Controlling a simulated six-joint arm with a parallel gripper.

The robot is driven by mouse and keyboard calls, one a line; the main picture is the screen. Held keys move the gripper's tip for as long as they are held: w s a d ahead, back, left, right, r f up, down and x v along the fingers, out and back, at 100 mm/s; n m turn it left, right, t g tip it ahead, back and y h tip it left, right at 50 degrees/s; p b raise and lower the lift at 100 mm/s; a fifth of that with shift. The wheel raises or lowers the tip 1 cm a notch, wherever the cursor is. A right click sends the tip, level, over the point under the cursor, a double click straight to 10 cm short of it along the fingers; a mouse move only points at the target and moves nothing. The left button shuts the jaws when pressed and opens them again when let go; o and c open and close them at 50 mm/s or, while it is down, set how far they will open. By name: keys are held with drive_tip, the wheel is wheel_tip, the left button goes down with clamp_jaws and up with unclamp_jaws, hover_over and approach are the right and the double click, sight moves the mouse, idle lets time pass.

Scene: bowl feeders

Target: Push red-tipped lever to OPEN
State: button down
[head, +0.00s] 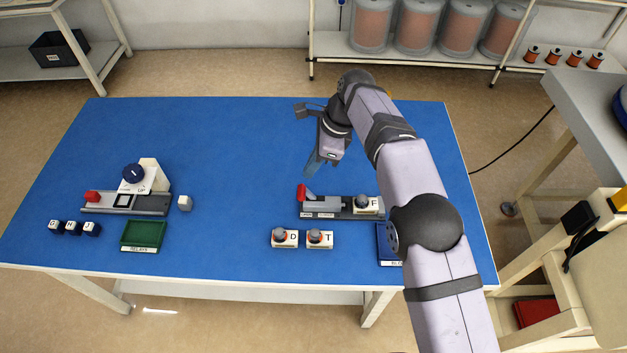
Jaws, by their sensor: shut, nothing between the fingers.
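A low grey device (345,208) sits on the right half of the blue table. At its left end stands a small red-tipped lever (301,192), leaning toward the left. The white labels on the device's front edge are too small to read. My gripper (311,170) is shut and empty. It points down above the table, just behind and slightly right of the red tip, and looks apart from it. A second grey device (125,207) on the left has a red part (92,196) at its left end.
A green RELAYS tray (144,235), a white cube (185,203) and dark lettered cubes (73,228) lie left. My arm partly hides a blue tray (385,240). The table's middle is clear.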

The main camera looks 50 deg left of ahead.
drive_tip(key=shift+s+a+r, duration=0.15)
drive_tip(key=shift+s+r, duration=0.05)
drive_tip(key=shift+r, duration=0.75)
drive_tip(key=shift+s+a+r, duration=0.15)
drive_tip(key=shift+r, duration=0.8)
